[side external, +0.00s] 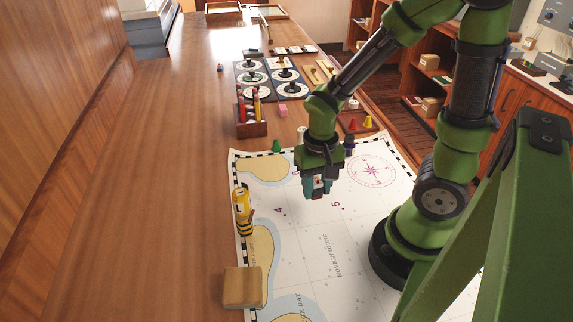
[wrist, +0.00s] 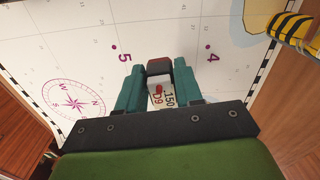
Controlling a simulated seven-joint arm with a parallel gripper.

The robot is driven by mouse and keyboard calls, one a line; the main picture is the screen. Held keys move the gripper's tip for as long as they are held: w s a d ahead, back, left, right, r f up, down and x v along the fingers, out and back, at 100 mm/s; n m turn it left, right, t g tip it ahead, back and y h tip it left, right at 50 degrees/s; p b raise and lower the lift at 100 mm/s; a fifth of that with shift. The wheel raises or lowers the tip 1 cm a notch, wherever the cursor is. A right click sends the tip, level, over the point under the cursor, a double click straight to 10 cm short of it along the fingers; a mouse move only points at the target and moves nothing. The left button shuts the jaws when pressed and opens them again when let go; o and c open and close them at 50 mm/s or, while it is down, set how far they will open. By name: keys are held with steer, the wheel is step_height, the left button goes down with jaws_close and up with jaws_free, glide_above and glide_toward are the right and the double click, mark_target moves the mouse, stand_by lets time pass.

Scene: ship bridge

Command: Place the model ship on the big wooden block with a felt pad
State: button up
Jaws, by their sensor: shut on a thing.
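My gripper (wrist: 160,82) points down over the chart and is shut on a small white and dark red piece (wrist: 160,91) with printed figures. In the side view my gripper (side external: 318,187) is above the chart's upper middle; the held piece is mostly hidden between its fingers. I cannot tell whether this piece is the model ship, and no other thing is clearly a ship. A big plain wooden block (side external: 243,287) sits at the chart's lower left edge, well apart from my gripper. I cannot make out a felt pad on it.
A nautical chart (side external: 318,240) covers the near table. A wooden pencil holder (side external: 251,124) and dark tiles (side external: 268,77) lie farther back.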

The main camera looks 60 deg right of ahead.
step_height(320, 180, up, 11)
steer(key=n, duration=0.8)
glide_above(250, 288)
step_height(250, 288, down, 12)
steer(key=shift+f, duration=0.2)
steer(key=shift+f, duration=0.2)
steer(key=o, duration=1)
steer(key=shift+r, duration=0.15)
